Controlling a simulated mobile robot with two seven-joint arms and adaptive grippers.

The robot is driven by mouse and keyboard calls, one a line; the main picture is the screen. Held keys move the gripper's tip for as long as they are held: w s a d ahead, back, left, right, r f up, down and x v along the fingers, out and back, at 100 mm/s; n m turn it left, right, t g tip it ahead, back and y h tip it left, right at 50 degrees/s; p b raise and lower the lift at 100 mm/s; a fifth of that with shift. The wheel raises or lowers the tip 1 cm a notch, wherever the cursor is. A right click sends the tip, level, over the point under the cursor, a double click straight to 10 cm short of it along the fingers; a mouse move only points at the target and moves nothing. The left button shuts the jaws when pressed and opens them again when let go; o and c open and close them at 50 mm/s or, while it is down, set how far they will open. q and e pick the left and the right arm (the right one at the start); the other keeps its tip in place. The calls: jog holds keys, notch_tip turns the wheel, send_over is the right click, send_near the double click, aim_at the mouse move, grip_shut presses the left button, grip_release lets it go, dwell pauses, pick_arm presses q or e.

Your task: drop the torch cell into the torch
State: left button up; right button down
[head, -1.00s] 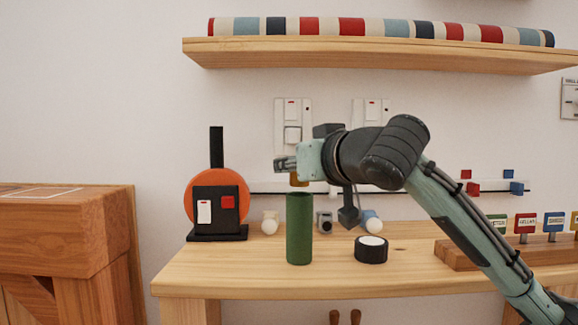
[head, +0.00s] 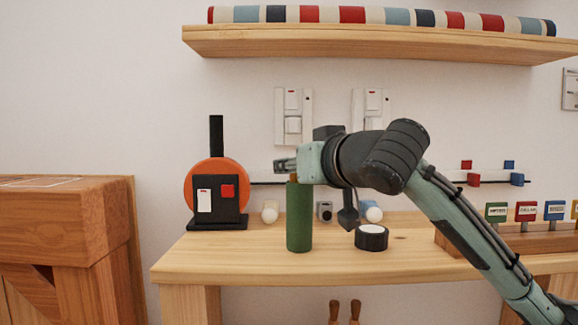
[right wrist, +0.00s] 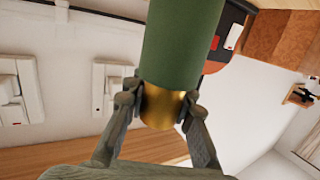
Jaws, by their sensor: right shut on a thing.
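The torch (head: 299,218) is a green open tube standing upright on the wooden bench. My right gripper (head: 285,166) is right over its top and shut on the torch cell. In the right wrist view the brass-coloured torch cell (right wrist: 160,107) sits between the two fingers (right wrist: 158,104), and its far end meets the mouth of the green torch (right wrist: 180,45). The cell's far end is hidden by the torch, so it looks partly inside, but how deep I cannot tell. My left gripper is not in view.
On the bench (head: 250,265), a black-and-orange device (head: 216,190) stands left of the torch and a black roll (head: 371,237) lies to its right. Small white-ended items (head: 270,211) stand behind. A shelf (head: 370,45) is above; labelled tags (head: 526,211) are at right.

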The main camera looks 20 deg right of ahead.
jog(key=c, duration=1.2)
grip_release()
jog(key=v, duration=1.2)
